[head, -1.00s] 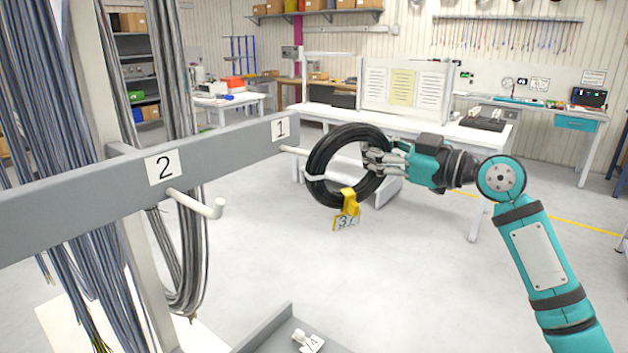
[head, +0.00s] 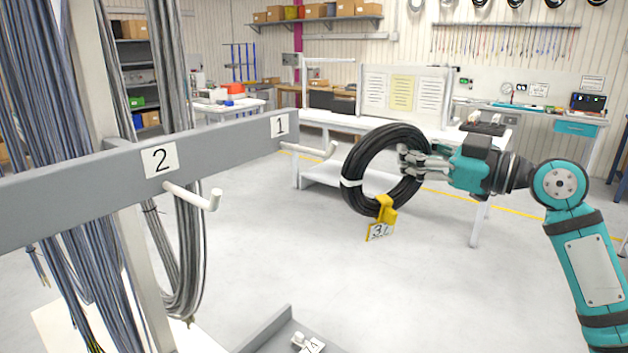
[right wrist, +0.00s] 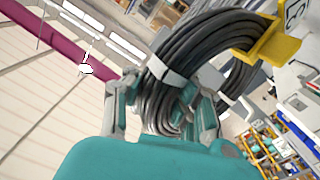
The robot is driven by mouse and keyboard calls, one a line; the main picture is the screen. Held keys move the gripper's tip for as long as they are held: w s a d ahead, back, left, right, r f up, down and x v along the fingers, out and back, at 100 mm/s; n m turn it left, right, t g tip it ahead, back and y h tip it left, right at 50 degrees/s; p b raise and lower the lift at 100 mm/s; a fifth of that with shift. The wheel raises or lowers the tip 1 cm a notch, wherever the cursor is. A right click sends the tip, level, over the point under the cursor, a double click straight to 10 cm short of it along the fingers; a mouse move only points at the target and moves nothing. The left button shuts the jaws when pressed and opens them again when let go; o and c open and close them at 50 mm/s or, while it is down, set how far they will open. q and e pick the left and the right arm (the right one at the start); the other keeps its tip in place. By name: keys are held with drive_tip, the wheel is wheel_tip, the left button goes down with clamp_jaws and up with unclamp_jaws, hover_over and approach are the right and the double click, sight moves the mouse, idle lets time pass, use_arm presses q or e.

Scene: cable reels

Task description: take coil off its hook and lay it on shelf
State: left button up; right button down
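The black coil (head: 362,160), with white ties and a yellow tag (head: 384,215) hanging under it, is held in the air by my right gripper (head: 412,163). The gripper's fingers are shut on the coil's right side. In the right wrist view the coil (right wrist: 205,45) passes between the two fingers (right wrist: 165,110). The hook by label 1 (head: 312,151) is bare, and the coil hangs to the right of its tip, apart from it. A grey shelf edge (head: 265,330) shows at the bottom, with a white tag (head: 306,343) on it. My left gripper is not in view.
A grey rail (head: 70,195) crosses the left side, with a second bare hook (head: 192,196) by label 2. Bundles of grey and blue cables hang behind it. A white workbench (head: 330,178) stands behind the coil. Open floor lies below the coil.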

drive_tip(key=shift+s+d+r, duration=0.1)
drive_tip(key=shift+s+d, duration=0.1)
drive_tip(key=shift+d, duration=0.1)
drive_tip(key=shift+r, duration=0.1)
drive_tip(key=g+h+p, duration=0.1)
drive_tip(key=p, duration=0.4)
drive_tip(key=d+m+g+h+p, duration=0.1)
drive_tip(key=p, duration=0.4)
drive_tip(key=s+m+g+h+p, duration=0.1)
drive_tip(key=h+p, duration=0.1)
drive_tip(key=p, duration=0.3)
drive_tip(key=shift+d+r+g, duration=0.15)
drive_tip(key=shift+d+g, duration=0.05)
drive_tip(key=shift+g, duration=0.1)
drive_tip(key=shift+p, duration=0.3)
drive_tip(key=shift+d+f, duration=0.1)
drive_tip(key=shift+f, duration=0.15)
